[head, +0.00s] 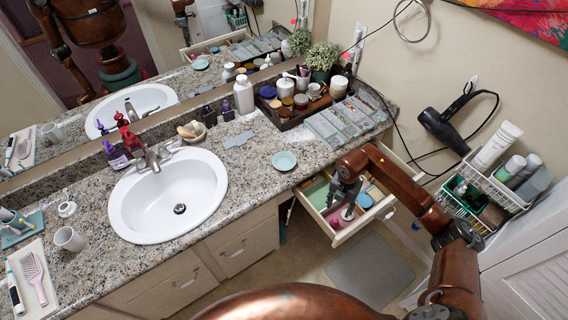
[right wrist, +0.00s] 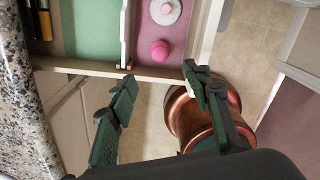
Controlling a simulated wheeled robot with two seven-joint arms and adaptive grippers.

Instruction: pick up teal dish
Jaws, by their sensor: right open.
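The teal dish (head: 284,161) is a small round shallow dish. It lies on the granite counter (head: 245,190), right of the sink and near the front edge, with nothing on it. It is not in the right wrist view. My right gripper (head: 343,196) is open and empty, with its fingers pointing down, to the right of the dish and in front of the counter edge, over the open drawer. Its two dark green fingers are spread apart in the right wrist view (right wrist: 160,85). My left gripper is not in view.
The open drawer (head: 340,238) holds pink and teal items; its front edge (right wrist: 85,67) crosses the wrist view. A white sink (head: 170,205) is left of the dish. Behind it are a grey flat piece (head: 239,140) and a dark tray (head: 283,122) of jars. Clear counter surrounds the dish.

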